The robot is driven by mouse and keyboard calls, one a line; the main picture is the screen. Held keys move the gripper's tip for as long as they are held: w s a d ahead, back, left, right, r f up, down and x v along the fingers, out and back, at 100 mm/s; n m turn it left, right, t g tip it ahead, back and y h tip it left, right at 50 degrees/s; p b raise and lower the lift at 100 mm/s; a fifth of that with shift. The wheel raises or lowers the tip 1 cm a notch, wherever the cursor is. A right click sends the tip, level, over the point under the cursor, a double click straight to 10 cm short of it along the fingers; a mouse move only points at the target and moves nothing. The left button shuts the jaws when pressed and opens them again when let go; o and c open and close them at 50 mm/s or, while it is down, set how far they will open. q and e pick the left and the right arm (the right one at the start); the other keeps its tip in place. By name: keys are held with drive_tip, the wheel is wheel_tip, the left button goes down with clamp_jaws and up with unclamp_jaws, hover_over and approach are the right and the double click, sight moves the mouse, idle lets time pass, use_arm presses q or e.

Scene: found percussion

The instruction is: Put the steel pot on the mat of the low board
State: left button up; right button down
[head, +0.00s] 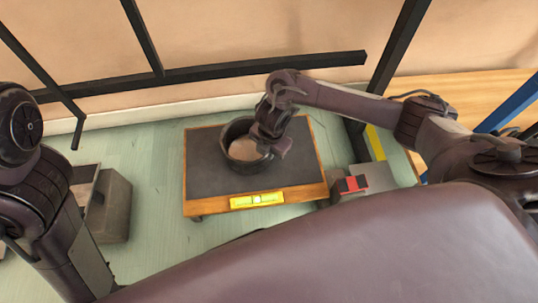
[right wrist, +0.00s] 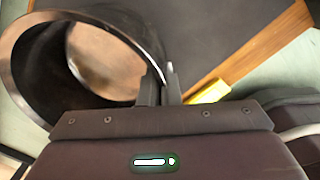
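The steel pot (head: 241,150) is dark-walled with a lighter inner floor. In the head view it appears upright over the dark mat (head: 207,170) of the low wooden board (head: 293,195); I cannot tell whether its base touches the mat. In the right wrist view the pot (right wrist: 100,60) fills the upper left. My right gripper (head: 266,150) is at the pot's right side. In the right wrist view its two fingers (right wrist: 160,88) are close together on either side of the pot's wall, gripping it. My left arm shows at the left of the head view, but its gripper is out of frame.
A grey open box (head: 112,205) stands left of the board. A grey block with a red and black item (head: 352,184) is at its right. Dark metal bars (head: 215,72) run behind.

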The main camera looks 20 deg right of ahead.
drive_tip(key=shift+w+f, duration=0.1)
drive_tip(key=shift+f, duration=0.2)
drive_tip(key=shift+r, duration=0.1)
drive_tip(key=c, duration=1.6)
unclamp_jaws()
drive_tip(key=shift+c, duration=0.2)
